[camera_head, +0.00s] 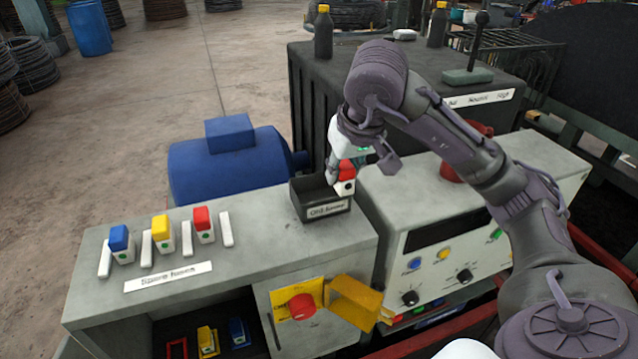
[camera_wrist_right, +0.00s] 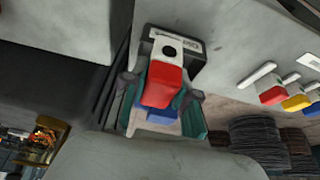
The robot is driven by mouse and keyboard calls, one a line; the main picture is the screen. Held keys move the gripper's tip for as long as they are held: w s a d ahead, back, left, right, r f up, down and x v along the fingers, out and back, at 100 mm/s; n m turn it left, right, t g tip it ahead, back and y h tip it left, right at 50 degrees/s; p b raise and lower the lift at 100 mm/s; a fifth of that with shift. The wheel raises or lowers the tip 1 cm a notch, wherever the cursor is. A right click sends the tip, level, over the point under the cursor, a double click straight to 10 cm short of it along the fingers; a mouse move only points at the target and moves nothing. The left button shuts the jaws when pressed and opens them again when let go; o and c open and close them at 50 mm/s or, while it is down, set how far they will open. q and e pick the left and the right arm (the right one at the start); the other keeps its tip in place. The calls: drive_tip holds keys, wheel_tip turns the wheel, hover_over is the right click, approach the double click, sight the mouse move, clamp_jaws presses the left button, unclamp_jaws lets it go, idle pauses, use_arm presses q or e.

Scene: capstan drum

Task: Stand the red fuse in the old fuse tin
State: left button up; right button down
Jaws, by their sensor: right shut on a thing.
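The red fuse (camera_head: 346,172) has a red cap and a white body with a dark spot. My right gripper (camera_head: 348,171) is shut on it, with a finger on each side in the right wrist view (camera_wrist_right: 160,92). The fuse also shows there (camera_wrist_right: 163,84). The old fuse tin (camera_head: 325,212) is a dark open box with a white label, on the grey cabinet top. The fuse is roughly upright at the tin's right end. I cannot tell whether its foot is inside or just above the rim. My left gripper is not in view.
Spare blue (camera_head: 119,239), yellow (camera_head: 161,230) and red (camera_head: 204,221) fuses stand in a row between white strips. A blue motor (camera_head: 225,165) lies behind. A control panel (camera_head: 440,235) stands right of the tin. The yellow door (camera_head: 354,301) below is open.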

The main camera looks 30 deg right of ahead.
drive_tip(key=w+f, duration=0.1)
drive_tip(key=w, duration=0.1)
drive_tip(key=w+f+p, duration=0.1)
drive_tip(key=w, duration=0.1)
drive_tip(key=w+f, duration=0.1)
drive_tip(key=w, duration=0.1)
drive_tip(key=shift+w+a+f+p, duration=0.2)
drive_tip(key=shift+a+f+p, duration=0.1)
drive_tip(key=shift+p, duration=0.1)
drive_tip(key=shift+w+f+p, duration=0.1)
drive_tip(key=shift+f+p, duration=0.75)
drive_tip(key=shift+f, duration=1.3)
drive_tip(key=shift+f+b, duration=0.2)
drive_tip(key=shift+b, duration=0.15)
drive_tip(key=c, duration=0.9)
unclamp_jaws()
